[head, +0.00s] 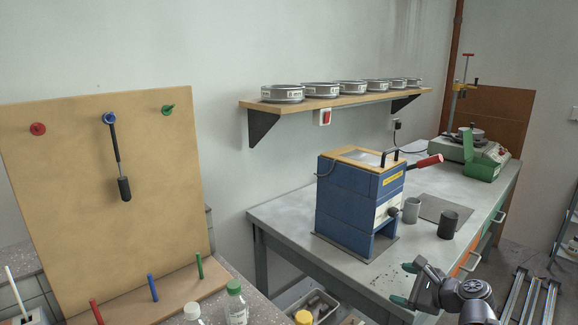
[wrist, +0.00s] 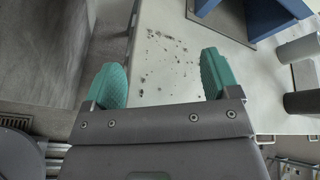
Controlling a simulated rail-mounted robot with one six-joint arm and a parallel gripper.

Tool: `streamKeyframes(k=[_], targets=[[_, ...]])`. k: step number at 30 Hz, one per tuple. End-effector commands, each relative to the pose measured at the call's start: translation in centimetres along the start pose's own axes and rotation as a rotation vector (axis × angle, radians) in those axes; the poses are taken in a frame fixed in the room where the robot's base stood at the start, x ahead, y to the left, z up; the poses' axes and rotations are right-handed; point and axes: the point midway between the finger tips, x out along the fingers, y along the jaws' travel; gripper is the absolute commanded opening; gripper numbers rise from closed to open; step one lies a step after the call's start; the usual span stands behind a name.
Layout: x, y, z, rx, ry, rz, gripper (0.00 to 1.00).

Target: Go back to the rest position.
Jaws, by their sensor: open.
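My gripper (head: 404,284) is at the lower right of the head view, over the near edge of the concrete bench (head: 290,222). Its green-tipped fingers are apart with nothing between them. In the wrist view my gripper (wrist: 162,84) also shows open and empty, with the pale bench top and scattered dark crumbs (wrist: 160,55) beyond the fingertips. The blue box-shaped machine (head: 345,200) stands on the bench to the left of and beyond the gripper, apart from it.
A grey cup (head: 411,210) and a dark cup (head: 448,224) stand beside the machine. A pegboard (head: 70,190) with a hanging black-handled tool (head: 123,185) is at left. Bottles (head: 236,303) stand at the front. A wall shelf (head: 345,101) holds several round tins.

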Motion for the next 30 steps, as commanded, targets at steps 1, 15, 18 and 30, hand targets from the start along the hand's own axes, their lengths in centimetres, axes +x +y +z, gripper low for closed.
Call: streamKeyframes(k=[1,15,18,30], targets=[[0.1,0.6,2.7,-0.112,0.027,0.079,0.82],[-5.3,10.5,15.0,-1.591,0.033,1.295,0.82],[-5.4,10.8,14.6,-1.631,0.023,1.343,0.82],[-5.3,10.8,14.3,-1.627,0.026,1.337,0.82]])
